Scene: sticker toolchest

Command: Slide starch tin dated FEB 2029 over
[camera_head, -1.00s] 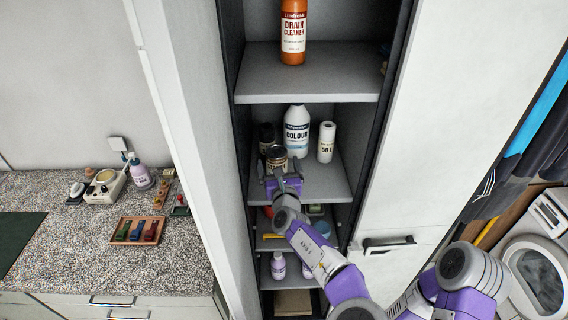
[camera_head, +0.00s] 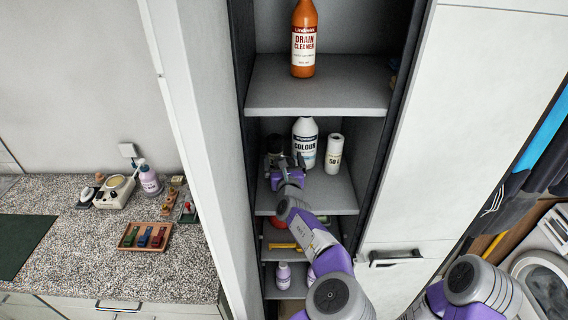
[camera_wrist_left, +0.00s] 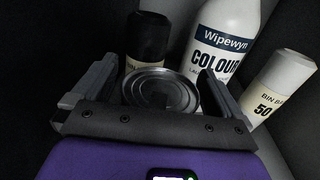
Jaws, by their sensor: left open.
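My left gripper (camera_head: 287,160) reaches into the tall cupboard at the middle shelf. In the left wrist view it (camera_wrist_left: 150,85) is open, with a finger on each side of a tin with a silver lid (camera_wrist_left: 162,90). I cannot tell whether the fingers touch it. No date can be read on either, so I cannot tell which is FEB 2029. In the head view my gripper largely hides the tins. My right gripper is not in view.
A white COLOUR bottle (camera_head: 305,142) and a white bin-bag roll (camera_head: 333,154) stand right of the tins on the shelf (camera_head: 335,190). An orange drain cleaner bottle (camera_head: 303,40) stands on the shelf above. The cupboard's side walls are close. Lower shelves hold more items.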

